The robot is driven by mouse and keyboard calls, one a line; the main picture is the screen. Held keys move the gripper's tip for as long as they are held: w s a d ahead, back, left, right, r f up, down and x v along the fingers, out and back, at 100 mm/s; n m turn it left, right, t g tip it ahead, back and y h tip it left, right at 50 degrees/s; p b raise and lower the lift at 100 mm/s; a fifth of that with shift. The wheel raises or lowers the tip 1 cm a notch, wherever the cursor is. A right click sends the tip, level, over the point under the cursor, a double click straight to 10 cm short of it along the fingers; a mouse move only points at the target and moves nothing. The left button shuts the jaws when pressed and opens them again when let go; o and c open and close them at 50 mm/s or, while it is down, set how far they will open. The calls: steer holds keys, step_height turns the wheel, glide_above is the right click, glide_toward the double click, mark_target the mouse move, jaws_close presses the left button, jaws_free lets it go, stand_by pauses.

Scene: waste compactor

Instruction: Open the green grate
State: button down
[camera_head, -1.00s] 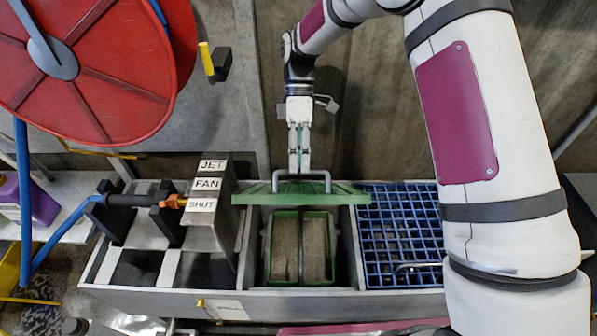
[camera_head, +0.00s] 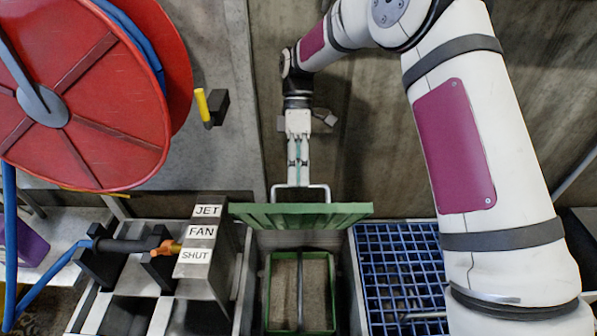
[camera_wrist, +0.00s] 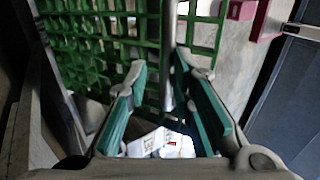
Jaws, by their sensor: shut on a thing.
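The green grate (camera_head: 300,216) is tilted up above the back of a bin in the head view, its ribbed side facing the camera. The bin opening below it is uncovered. A grey metal handle (camera_head: 326,190) stands on the grate's upper edge. My gripper (camera_head: 298,184) is shut on this handle. In the wrist view, the handle bar (camera_wrist: 168,50) runs between the fingers of my gripper (camera_wrist: 160,75), with the green lattice of the grate (camera_wrist: 100,45) behind it. The exact finger contact is small in the head view.
A green-rimmed container (camera_head: 331,290) sits inside the open bin. A blue grate (camera_head: 395,262) lies to the right. A labelled valve block (camera_head: 203,234) stands to the left. A red hose reel (camera_head: 100,95) hangs at upper left. A concrete wall is close behind my gripper.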

steer(key=c, duration=1.7)
jaws_free()
steer(key=shift+w+d+f, duration=0.25)
steer(key=shift+w+f, duration=0.1)
steer(key=shift+f, duration=0.4)
steer(key=shift+o, duration=0.2)
steer(key=shift+r, duration=0.1)
step_height(320, 180, up, 10)
steer(key=shift+a, duration=0.2)
steer(key=shift+r, duration=0.1)
